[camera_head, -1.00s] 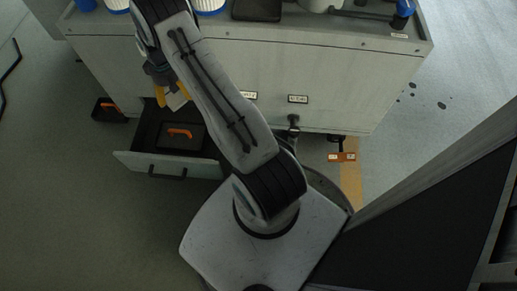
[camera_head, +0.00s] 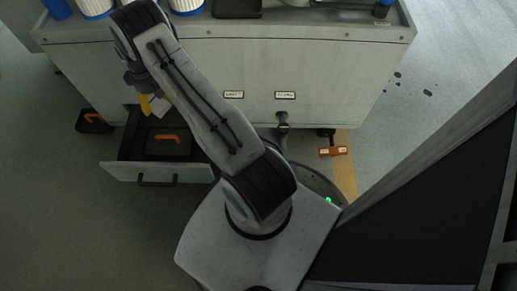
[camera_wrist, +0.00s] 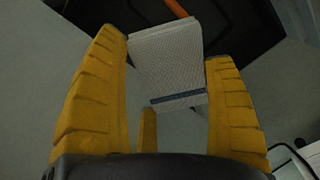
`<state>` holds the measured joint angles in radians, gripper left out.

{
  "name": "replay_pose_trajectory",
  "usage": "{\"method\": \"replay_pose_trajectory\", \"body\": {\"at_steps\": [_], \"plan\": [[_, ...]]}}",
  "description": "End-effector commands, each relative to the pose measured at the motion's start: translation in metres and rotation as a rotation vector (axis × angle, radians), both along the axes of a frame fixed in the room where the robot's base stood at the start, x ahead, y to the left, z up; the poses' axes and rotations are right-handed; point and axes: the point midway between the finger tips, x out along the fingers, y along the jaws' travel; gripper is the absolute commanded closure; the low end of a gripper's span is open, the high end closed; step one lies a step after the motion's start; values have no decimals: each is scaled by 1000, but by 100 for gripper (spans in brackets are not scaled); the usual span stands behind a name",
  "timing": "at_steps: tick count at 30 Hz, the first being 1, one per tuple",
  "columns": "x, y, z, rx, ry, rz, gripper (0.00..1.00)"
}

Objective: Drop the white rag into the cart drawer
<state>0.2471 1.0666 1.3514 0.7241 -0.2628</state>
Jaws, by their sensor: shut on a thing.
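The white rag (camera_wrist: 168,62) is a pale folded cloth with a dark blue stripe, held between the yellow fingers of my gripper (camera_wrist: 168,85) in the wrist view. In the head view my gripper (camera_head: 150,106) is partly hidden by my arm, with a bit of the rag showing beside a yellow finger. The cart drawer (camera_head: 180,172) is pulled open at the lower left of the cart. The gripper and rag are over the back part of the drawer, seen from above. How high they are above it I cannot tell.
A dark case with an orange handle (camera_head: 166,137) lies in the drawer. Another dark case (camera_head: 93,122) is on the floor left of the cart (camera_head: 330,70). White and blue containers (camera_head: 95,6) stand on the cart top. A dark panel (camera_head: 420,220) fills the lower right.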

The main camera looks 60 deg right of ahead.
Motion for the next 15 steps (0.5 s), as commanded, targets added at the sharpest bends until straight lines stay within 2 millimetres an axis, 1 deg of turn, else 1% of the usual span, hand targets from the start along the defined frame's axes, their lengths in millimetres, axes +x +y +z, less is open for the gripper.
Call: {"method": "replay_pose_trajectory", "body": {"at_steps": [1,6,10,15], "plan": [[0,0,-9,0,0,0,52],[0,0,-23,0,-1,0,52],[0,0,-29,0,0,0,52],[0,0,-30,0,-1,-1,52]]}}
